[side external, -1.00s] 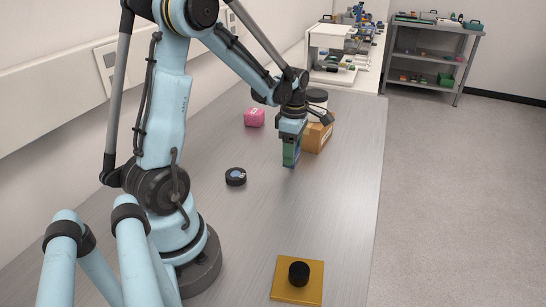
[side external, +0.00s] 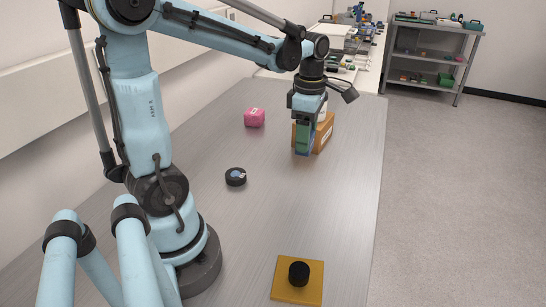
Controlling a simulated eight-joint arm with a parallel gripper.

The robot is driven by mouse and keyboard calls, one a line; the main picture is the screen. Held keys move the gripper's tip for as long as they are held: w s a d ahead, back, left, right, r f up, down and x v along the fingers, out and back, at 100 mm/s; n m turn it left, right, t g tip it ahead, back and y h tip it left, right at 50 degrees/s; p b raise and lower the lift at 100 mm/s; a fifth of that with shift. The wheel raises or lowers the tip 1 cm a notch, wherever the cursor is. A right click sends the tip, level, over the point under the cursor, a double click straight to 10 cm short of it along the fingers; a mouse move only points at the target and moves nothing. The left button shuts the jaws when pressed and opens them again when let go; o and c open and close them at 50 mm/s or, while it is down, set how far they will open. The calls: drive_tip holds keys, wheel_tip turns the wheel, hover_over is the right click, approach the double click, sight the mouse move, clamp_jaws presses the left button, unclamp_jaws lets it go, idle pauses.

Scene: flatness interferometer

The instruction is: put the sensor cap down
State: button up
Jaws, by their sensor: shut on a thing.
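My gripper (side external: 303,150) points down above the grey table, in front of a brown cardboard box. It is shut on a small green piece, taken to be the sensor cap (side external: 302,133), which shows between the blue fingers. The fingers hide part of it. Whether its lower end touches the table cannot be told from this angle. A black round knob-like piece (side external: 299,273) stands on a yellow square plate (side external: 283,291) at the table's near end.
The brown box (side external: 325,134) stands right behind my gripper. A pink box (side external: 254,117) and a black disc (side external: 235,176) lie to the left. The grey table (side external: 300,205) is clear between the gripper and the yellow plate. A shelf (side external: 435,50) stands far back.

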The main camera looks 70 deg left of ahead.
drive_tip(key=s+a, duration=0.1)
drive_tip(key=a, duration=0.5)
drive_tip(key=s+a, duration=0.1)
drive_tip(key=a, duration=0.2)
drive_tip(key=shift+s+a, duration=0.2)
drive_tip(key=shift+s, duration=0.1)
drive_tip(key=s+a+f, duration=0.1)
drive_tip(key=a+f, duration=0.1)
drive_tip(key=a, duration=0.1)
drive_tip(key=s+a+f, duration=0.1)
drive_tip(key=a+f, duration=0.1)
drive_tip(key=a, duration=0.2)
drive_tip(key=s+a+f, duration=0.1)
drive_tip(key=a+f, duration=0.1)
drive_tip(key=a, duration=0.1)
drive_tip(key=shift+s+a+f, duration=0.3)
drive_tip(key=shift+s+a, duration=0.05)
drive_tip(key=shift+s+a+f, duration=0.1)
drive_tip(key=shift+a+f, duration=0.1)
drive_tip(key=shift+f, duration=1.95)
drive_tip(key=shift+f, duration=0.1)
drive_tip(key=o, duration=1.2)
